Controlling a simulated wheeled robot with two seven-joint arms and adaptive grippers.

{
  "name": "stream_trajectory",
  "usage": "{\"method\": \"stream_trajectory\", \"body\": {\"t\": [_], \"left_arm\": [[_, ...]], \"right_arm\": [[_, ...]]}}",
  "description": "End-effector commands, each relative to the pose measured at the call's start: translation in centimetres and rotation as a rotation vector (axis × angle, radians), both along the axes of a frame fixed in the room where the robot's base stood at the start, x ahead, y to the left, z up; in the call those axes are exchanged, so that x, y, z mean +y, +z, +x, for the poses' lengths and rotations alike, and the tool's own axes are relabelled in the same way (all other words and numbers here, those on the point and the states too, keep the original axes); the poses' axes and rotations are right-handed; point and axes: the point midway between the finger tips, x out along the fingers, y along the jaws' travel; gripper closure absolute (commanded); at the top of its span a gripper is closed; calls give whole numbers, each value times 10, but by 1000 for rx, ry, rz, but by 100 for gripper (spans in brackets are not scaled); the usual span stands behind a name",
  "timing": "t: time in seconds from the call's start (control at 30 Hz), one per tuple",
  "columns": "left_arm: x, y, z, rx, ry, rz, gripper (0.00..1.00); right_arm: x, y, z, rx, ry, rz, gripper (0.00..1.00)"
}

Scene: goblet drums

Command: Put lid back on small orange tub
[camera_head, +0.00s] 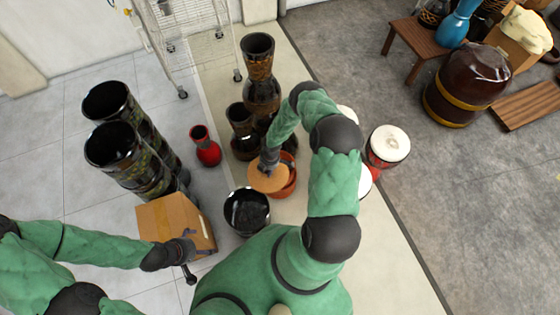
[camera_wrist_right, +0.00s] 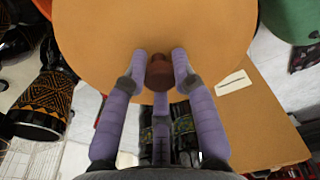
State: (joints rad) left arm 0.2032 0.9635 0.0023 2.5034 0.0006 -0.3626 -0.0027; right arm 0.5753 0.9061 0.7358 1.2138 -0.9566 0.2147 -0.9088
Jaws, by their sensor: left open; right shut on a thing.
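The small orange tub (camera_head: 289,182) stands on the pale floor strip, partly hidden by the lid and my right arm. The lid (camera_head: 267,179) is a flat light-orange disc over the tub's left side, off-centre from it. I cannot tell whether it touches the rim. My right gripper (camera_head: 269,167) is shut on the lid's dark red knob, which shows between the fingers in the right wrist view (camera_wrist_right: 160,70). The lid (camera_wrist_right: 105,30) fills the top of that view. My left gripper (camera_head: 190,262) is open and empty beside a cardboard box.
The cardboard box (camera_head: 172,222) stands left of a black open drum (camera_head: 246,211), which is close to the tub. Tall goblet drums (camera_head: 261,85) stand behind the tub, a small red drum (camera_head: 206,150) to its left. White-topped drums (camera_head: 388,146) stand to the right.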

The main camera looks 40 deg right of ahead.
Motion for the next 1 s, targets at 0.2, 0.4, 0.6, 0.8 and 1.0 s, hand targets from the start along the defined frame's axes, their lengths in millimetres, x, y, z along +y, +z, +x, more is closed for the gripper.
{"method": "stream_trajectory", "body": {"t": [0.2, 0.4, 0.6, 0.8, 1.0], "left_arm": [[0, -18, 0, 0, 0, 0, 2], [0, -37, 0, 0, 0, 0, 2], [0, -56, 0, 1, -1, 0, 2], [0, -62, 0, 1, 0, 0, 2], [0, -72, 0, 0, -1, 0, 2]], "right_arm": [[-32, -19, 16, 0, -4, -2, 100], [-63, -41, 32, 1, -3, 0, 100], [-85, -71, 44, 1, -3, 0, 100], [-95, -80, 49, 1, 0, 0, 100], [-102, -96, 53, 1, 0, 0, 100]]}}
